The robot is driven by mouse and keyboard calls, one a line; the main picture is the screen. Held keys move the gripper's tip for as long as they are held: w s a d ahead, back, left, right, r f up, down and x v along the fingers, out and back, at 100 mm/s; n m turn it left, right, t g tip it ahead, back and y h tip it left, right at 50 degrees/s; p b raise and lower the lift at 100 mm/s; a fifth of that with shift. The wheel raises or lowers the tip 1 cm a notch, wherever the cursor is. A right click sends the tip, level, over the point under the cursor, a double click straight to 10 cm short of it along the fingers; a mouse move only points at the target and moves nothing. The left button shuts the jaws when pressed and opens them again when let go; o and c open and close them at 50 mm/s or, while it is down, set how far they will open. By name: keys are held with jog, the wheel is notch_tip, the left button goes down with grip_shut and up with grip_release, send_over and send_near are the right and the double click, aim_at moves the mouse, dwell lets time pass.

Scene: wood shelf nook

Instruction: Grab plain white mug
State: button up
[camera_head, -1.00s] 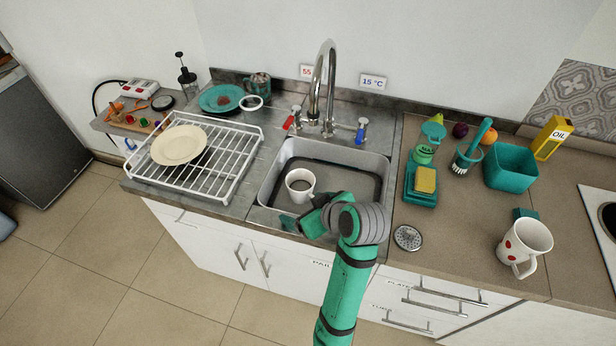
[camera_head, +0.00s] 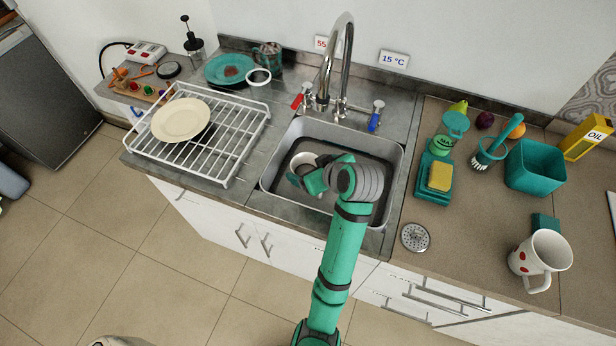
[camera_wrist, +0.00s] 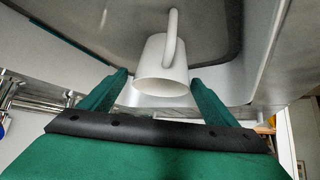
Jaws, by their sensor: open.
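The plain white mug (camera_head: 302,161) stands in the sink, partly hidden behind my gripper in the head view. In the wrist view the white mug (camera_wrist: 163,72) appears just beyond and between the two green fingers, with its handle toward the top of the picture. My gripper (camera_wrist: 158,85) is open, with one finger to each side of the mug and no clear contact. In the head view my gripper (camera_head: 306,180) is down in the sink, close to the mug.
The sink (camera_head: 275,170) has raised walls, and a tall faucet (camera_head: 342,60) stands behind it. A white dish rack (camera_head: 235,150) with a plate is at the left. A red-spotted mug (camera_head: 540,256), a teal bin (camera_head: 535,168) and a sponge (camera_head: 439,177) are on the right counter.

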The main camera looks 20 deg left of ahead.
aim_at(300, 165)
jog(key=shift+x, duration=2.55)
jog(key=c, duration=1.6)
jog(key=shift+r, duration=0.25)
